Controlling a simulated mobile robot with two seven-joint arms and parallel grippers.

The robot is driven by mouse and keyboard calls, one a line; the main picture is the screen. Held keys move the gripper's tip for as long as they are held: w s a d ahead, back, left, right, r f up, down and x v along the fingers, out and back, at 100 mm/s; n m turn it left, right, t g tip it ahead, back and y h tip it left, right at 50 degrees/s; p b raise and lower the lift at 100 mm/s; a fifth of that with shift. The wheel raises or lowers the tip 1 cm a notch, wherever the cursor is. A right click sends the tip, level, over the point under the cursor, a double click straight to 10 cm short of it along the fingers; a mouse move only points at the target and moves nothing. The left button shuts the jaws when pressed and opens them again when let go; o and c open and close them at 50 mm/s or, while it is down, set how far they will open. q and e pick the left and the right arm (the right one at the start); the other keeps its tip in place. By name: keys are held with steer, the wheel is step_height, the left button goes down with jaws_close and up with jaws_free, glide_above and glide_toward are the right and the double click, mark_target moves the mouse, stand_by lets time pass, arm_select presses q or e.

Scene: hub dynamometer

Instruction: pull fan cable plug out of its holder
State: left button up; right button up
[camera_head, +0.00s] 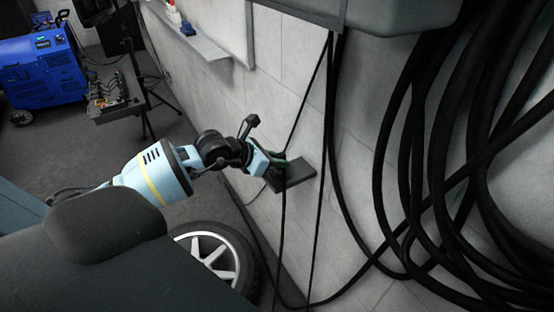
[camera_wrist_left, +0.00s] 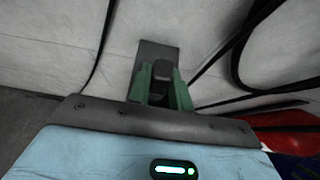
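The dark holder (camera_head: 302,171) is mounted on the light wall panels. In the left wrist view the holder (camera_wrist_left: 157,48) is a grey plate straight ahead. A black block, seemingly the fan cable plug (camera_wrist_left: 162,72), sits at it between the green fingers of my left gripper (camera_wrist_left: 163,88). The fingers are on either side of the plug; I cannot tell whether they press on it. In the head view my left gripper (camera_head: 284,163) is at the holder, and its hand hides most of the plug. My right gripper is not in view.
Thin black cables (camera_head: 284,225) hang past the holder. Thick black hoses (camera_head: 380,170) loop on the right. A wheel (camera_head: 212,252) lies below my arm. A blue machine (camera_head: 42,72) and a tripod stand are at the back left. A grey ledge (camera_head: 205,47) juts from the wall.

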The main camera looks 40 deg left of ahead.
mark_target(277, 155)
arm_select(q)
jaws_close()
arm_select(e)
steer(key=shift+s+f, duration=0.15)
arm_select(q)
steer(key=shift+r, duration=0.35)
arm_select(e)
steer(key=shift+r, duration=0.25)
arm_select(q)
steer(key=shift+r+p, duration=0.25)
steer(key=shift+p, duration=0.1)
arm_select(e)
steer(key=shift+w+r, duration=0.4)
arm_select(q)
steer(key=shift+r, duration=0.15)
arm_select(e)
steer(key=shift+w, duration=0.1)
